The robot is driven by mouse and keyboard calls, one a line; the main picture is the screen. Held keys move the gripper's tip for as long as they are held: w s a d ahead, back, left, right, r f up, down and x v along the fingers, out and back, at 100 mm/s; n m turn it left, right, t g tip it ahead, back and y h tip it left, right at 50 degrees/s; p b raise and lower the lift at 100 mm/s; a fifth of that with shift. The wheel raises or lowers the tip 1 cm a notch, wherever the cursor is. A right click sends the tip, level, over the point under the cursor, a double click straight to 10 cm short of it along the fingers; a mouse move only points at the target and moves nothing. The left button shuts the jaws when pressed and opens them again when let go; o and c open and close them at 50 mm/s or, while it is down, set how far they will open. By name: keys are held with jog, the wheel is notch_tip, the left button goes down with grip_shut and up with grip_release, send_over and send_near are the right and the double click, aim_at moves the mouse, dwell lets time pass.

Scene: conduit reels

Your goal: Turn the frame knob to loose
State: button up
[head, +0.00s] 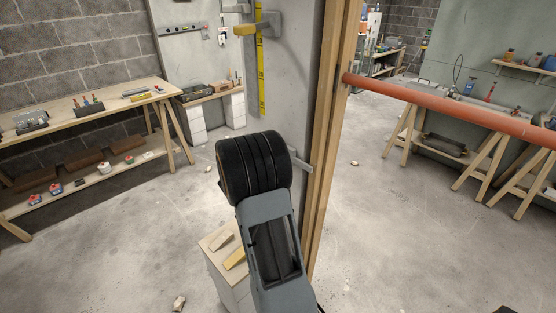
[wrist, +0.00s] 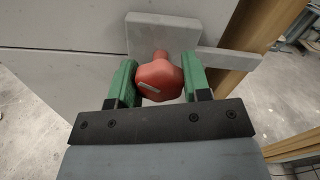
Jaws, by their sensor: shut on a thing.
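The frame knob (wrist: 160,80) is a red, faceted knob with a pale mark on its face. It stands out from a grey plate (wrist: 160,35) fixed to a light panel. My gripper (wrist: 160,84) has a green finger on either side of the knob and is shut on it in the wrist view. In the head view my arm's black wrist hides the knob and the fingers. I cannot read which setting the pale mark points to.
A wooden post (head: 337,120) stands just right of the panel (head: 300,70). An orange pipe (head: 440,102) crosses at the right. A workbench (head: 85,108) is at the left; the floor between is mostly clear.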

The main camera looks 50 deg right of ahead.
jog(key=shift+f, duration=0.1)
jog(key=o, duration=0.9)
jog(key=shift+o, duration=0.2)
jog(key=shift+a, duration=0.15)
jog(key=a+b, duration=0.1)
jog(key=a, duration=1.2)
jog(key=shift+w+a, duration=0.3)
jog(key=shift+w, duration=0.05)
